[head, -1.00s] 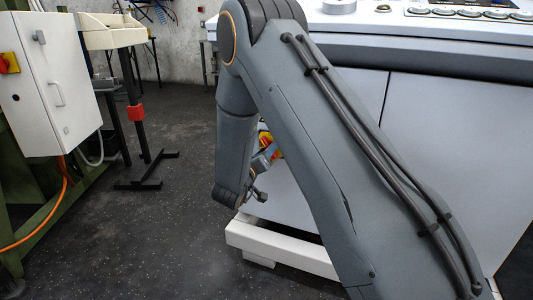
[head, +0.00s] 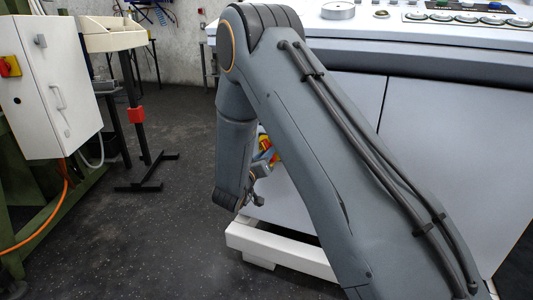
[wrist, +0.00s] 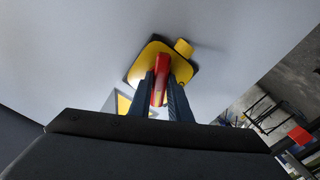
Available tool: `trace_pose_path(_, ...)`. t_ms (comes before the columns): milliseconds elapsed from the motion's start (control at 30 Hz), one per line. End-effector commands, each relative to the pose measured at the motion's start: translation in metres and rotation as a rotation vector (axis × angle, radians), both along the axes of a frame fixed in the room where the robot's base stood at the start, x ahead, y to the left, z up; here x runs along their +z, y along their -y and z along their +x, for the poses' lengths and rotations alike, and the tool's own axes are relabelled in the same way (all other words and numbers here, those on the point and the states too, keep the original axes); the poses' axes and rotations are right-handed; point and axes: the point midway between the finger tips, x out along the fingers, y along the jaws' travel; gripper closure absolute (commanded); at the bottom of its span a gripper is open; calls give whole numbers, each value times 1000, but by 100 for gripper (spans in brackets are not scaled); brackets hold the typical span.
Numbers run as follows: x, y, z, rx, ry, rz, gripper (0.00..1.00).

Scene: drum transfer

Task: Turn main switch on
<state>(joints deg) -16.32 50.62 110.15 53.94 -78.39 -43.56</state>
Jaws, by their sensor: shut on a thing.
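The main switch is a red handle (wrist: 160,80) on a yellow plate (wrist: 181,66), fixed to a grey panel. In the wrist view my gripper (wrist: 163,88) has one finger on each side of the red handle and is shut on it. The handle looks slightly tilted in that view. In the head view the switch (head: 273,150) shows only as a small red and yellow patch, mostly hidden behind my arm. My gripper is largely hidden there too.
The grey machine cabinet (head: 430,130) fills the right side, with a white base rail (head: 285,252) below. A white control box (head: 55,90) with another red and yellow switch (head: 10,67) stands at left. Dark floor (head: 150,235) between them is clear.

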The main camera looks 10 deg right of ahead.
Motion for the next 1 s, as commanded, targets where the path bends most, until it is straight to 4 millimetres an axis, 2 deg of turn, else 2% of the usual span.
trace_pose_path(500,1,0,0,0,221,303,100)
trace_pose_path(1000,1,0,0,0,299,409,100)
